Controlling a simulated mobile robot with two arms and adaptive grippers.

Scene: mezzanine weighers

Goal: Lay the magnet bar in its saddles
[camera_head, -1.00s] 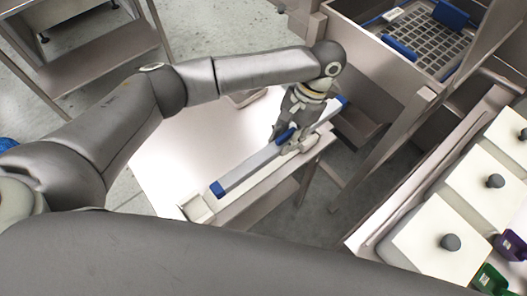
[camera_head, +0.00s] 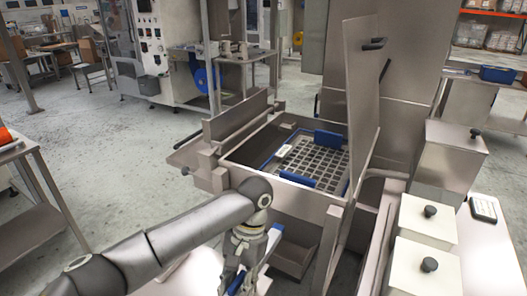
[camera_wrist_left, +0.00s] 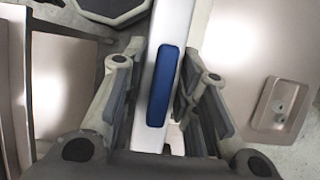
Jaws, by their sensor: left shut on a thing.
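The magnet bar (camera_head: 265,249) is a long pale bar with a blue end and a blue grip, low in the head view. My left gripper (camera_head: 233,279) is shut on it; its lower part is cut off by the frame. In the left wrist view the bar (camera_wrist_left: 146,125) runs between the two fingers of my gripper (camera_wrist_left: 166,100), with the blue grip (camera_wrist_left: 160,86) between them. Nothing is clearly recognisable as saddles; an open steel housing (camera_head: 308,203) holds a grid tray (camera_head: 318,160) with two blue blocks (camera_head: 327,139). My right gripper is not shown.
A raised steel lid (camera_head: 362,100) stands at the housing's right. White lidded boxes (camera_head: 421,262) with dark knobs stand at the right. A bright worktop (camera_head: 180,278) lies under my left arm. Open floor (camera_head: 120,185) lies to the left.

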